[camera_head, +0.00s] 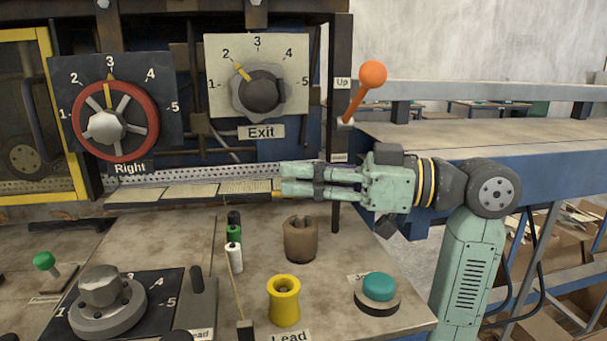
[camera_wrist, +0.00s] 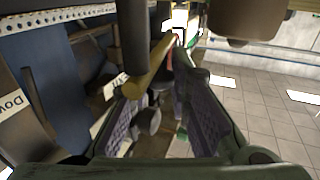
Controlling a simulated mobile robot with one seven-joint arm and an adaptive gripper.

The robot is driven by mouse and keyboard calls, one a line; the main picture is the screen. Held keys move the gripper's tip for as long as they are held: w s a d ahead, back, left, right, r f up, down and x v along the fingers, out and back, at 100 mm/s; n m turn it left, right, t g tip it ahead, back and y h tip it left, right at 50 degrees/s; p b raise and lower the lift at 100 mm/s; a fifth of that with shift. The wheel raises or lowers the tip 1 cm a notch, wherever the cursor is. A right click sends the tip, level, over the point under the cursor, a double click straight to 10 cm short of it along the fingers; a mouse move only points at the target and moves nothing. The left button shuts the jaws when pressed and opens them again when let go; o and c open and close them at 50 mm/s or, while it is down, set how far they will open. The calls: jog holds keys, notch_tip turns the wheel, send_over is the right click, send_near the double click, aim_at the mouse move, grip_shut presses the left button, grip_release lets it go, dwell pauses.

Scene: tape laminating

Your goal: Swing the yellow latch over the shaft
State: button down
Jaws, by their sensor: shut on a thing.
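The yellow latch (camera_wrist: 150,72) shows in the wrist view as a slanted, dull yellow bar reaching down between my finger pads. A small yellowish bit (camera_head: 278,196) by my fingertips in the head view may be its end. My gripper (camera_head: 284,181) is shut on the latch, with the arm coming in from the right; the exact contact is partly hidden. In the wrist view my gripper (camera_wrist: 160,118) has its pads on both sides of the bar. A dark cylinder (camera_wrist: 134,40), possibly the shaft, stands beside the latch.
A perforated strip (camera_head: 190,176) runs behind the fingers. An orange-knobbed lever (camera_head: 372,75) rises above my gripper. A brown notched cup (camera_head: 300,240), a yellow spool-shaped part (camera_head: 284,300) and a teal button (camera_head: 380,287) stand on the worktop below. Dials line the back panel.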

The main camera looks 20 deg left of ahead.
jog(key=shift+s, duration=0.1)
dwell(0.3)
jog(key=c, duration=1.5)
grip_release()
jog(key=shift+d, duration=0.1)
